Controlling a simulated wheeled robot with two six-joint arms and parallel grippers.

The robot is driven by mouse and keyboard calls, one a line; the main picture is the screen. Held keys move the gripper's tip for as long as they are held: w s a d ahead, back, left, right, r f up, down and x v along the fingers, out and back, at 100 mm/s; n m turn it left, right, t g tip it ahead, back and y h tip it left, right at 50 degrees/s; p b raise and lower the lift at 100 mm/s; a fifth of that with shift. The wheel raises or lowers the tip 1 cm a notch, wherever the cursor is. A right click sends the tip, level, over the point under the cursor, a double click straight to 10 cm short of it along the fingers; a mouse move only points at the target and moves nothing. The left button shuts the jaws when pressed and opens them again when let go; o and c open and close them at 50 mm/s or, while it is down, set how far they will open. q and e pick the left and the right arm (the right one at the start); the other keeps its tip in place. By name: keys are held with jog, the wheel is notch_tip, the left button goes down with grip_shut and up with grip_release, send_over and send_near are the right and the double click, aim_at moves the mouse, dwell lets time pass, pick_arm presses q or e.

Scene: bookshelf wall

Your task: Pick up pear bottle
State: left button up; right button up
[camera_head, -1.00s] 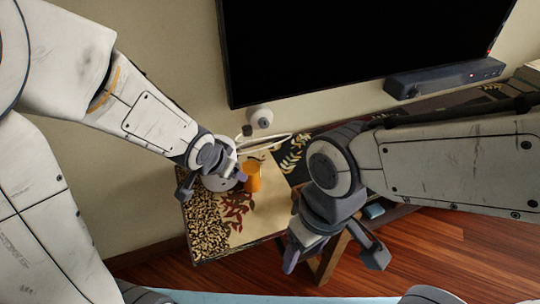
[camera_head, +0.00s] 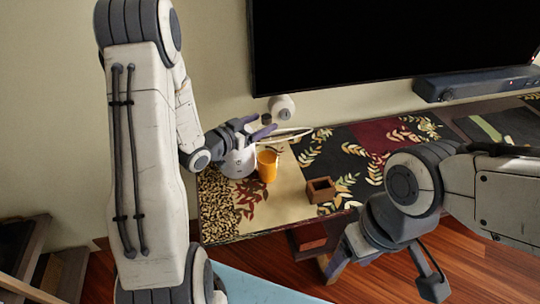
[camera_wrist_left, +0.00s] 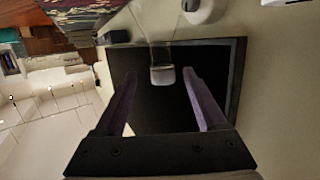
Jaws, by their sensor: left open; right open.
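What looks like the pear bottle is a see-through bottle with a grey cap (camera_wrist_left: 162,76), between the finger lines in the left wrist view. Its thin outline widens upward in that picture, and the body is hard to make out. A small dark cap (camera_head: 265,119) shows in the head view above the table. My left gripper (camera_head: 258,127) is open beside the cap. In the left wrist view its purple fingers (camera_wrist_left: 145,68) are apart, and I see no contact with the bottle. My right gripper (camera_head: 386,278) is open and empty in front of the table.
An orange cup (camera_head: 267,167) stands close below my left gripper. A white round device (camera_head: 282,107) is behind it. A small brown box (camera_head: 320,190) stands on the patterned table (camera_head: 285,210). A black screen (camera_head: 390,40) and a dark soundbar (camera_head: 475,84) are behind.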

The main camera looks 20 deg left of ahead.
pick_arm(q)
jog(key=shift+p+x, duration=0.7)
jog(key=shift+x, duration=2.45)
jog(key=shift+w+a, duration=0.1)
jog(key=shift+a, duration=0.15)
grip_shut()
jog(key=shift+r, duration=0.15)
